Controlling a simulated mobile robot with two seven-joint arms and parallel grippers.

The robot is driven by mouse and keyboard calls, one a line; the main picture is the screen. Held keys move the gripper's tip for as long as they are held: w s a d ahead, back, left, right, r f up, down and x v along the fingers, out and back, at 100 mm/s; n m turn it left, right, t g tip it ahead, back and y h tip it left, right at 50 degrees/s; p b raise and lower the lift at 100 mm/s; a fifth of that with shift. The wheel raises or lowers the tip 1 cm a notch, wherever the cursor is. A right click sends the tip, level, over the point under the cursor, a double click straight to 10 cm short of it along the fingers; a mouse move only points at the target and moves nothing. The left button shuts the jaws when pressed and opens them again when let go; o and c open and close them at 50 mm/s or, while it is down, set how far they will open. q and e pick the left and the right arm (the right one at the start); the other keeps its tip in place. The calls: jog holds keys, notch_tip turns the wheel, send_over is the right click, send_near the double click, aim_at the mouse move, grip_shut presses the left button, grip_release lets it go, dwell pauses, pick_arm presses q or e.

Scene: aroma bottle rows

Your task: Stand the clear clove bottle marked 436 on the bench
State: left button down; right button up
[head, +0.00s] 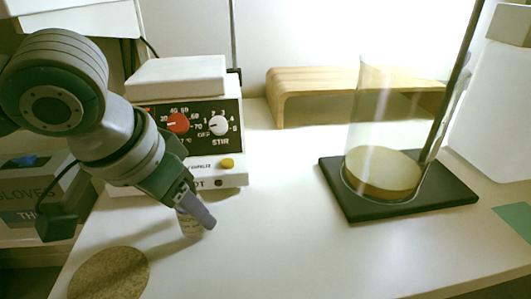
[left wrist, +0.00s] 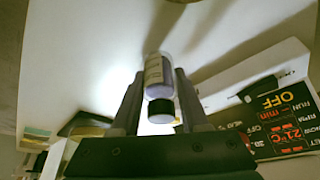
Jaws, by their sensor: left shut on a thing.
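A small clear bottle (left wrist: 158,75) with a dark cap and a pale label sits between the fingers of my left gripper (left wrist: 158,100). In the head view my left gripper (head: 197,207) is shut on the bottle (head: 189,226), which is low over the white bench (head: 270,230) in front of the stirrer. The bottle looks about upright, and its base is at or very near the bench top; I cannot tell whether it touches. The fingers hide its upper part in the head view. The label's number is too small to read. My right gripper is not in view.
A white hotplate stirrer (head: 233,172) stands just behind the gripper. A round speckled mat (head: 110,274) lies at the front left. A glass cylinder (head: 372,110) stands on a black stand base (head: 450,192), before a wooden riser (head: 310,82). The front middle bench is clear.

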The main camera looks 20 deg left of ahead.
pick_arm(q)
jog(key=shift+c, duration=2.1)
grip_release()
jog(key=shift+r, duration=0.15)
jog(key=d+p+v, duration=0.1)
jog(key=p+v, duration=0.4)
jog(key=v, duration=0.7)
jog(key=s+d+f+m+h, duration=0.1)
jog(key=s+d+f+h, duration=0.15)
jog(key=d, duration=0.35)
jog(key=s+a+f+g+y, duration=0.1)
jog(key=s+a+f+y, duration=0.2)
jog(key=s+f, duration=0.2)
jog(key=s, duration=0.3)
jog(key=shift+s+n, duration=0.3)
jog(key=shift+s, duration=0.1)
jog(key=shift+a+r, duration=0.1)
jog(key=shift+a, duration=0.05)
